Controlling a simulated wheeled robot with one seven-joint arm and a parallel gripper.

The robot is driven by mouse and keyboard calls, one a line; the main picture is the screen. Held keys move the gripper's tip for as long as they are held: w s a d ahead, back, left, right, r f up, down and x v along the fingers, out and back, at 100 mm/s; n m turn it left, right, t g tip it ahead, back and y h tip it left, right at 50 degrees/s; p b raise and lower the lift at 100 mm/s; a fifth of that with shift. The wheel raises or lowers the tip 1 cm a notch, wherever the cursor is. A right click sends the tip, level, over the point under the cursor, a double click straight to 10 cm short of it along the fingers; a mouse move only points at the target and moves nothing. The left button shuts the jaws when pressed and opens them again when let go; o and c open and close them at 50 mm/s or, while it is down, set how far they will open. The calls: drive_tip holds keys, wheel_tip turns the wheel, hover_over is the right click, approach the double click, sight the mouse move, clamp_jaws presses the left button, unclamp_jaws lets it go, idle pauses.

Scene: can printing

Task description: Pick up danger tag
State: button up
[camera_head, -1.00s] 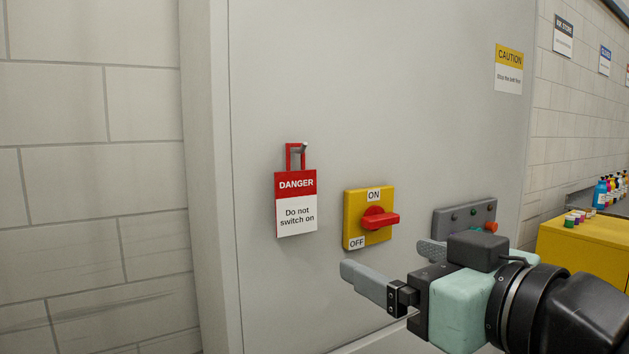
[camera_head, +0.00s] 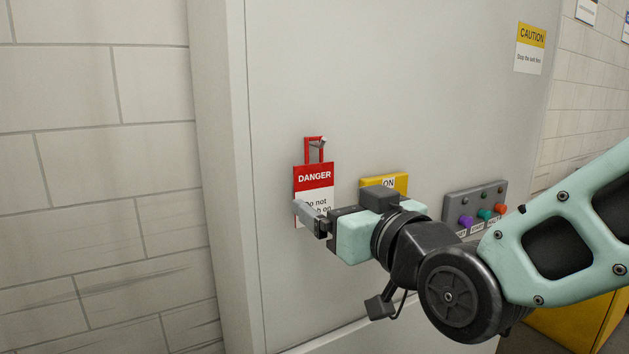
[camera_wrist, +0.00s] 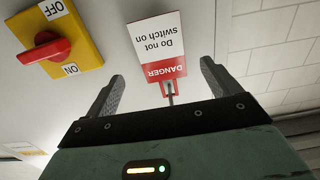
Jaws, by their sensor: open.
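The danger tag (camera_head: 314,178) is a red and white card reading "DANGER Do not switch on". It hangs by its red loop (camera_head: 314,149) from a grey peg (camera_head: 321,141) on the pale panel. My gripper (camera_head: 304,211) is in front of the tag's lower part and hides some of its text. In the wrist view the tag (camera_wrist: 160,50) appears upside down, beyond and between the two spread fingers of my gripper (camera_wrist: 163,78). The fingers are open, with nothing between them that I can see gripped.
A yellow switch plate (camera_head: 400,181), partly behind my gripper, is right of the tag; its red knob (camera_wrist: 42,47) shows in the wrist view. A grey button box (camera_head: 480,198) is further right. A caution sign (camera_head: 531,49) is higher on the panel. A brick wall (camera_head: 90,180) stands left.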

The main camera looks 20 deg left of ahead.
sight(315, 186)
drive_tip(key=shift+w+a+r+p, duration=0.2)
drive_tip(key=shift+w+a+p, duration=0.1)
drive_tip(key=shift+a+p, duration=0.15)
drive_tip(key=p+x, duration=0.1)
drive_tip(key=x, duration=0.1)
drive_tip(key=p+x, duration=0.2)
drive_tip(key=shift+s+r, duration=0.1)
drive_tip(key=shift+r, duration=0.15)
drive_tip(key=shift+a+f, duration=0.1)
drive_tip(key=shift+a, duration=0.05)
drive_tip(key=shift+c, duration=0.3)
drive_tip(key=c, duration=1)
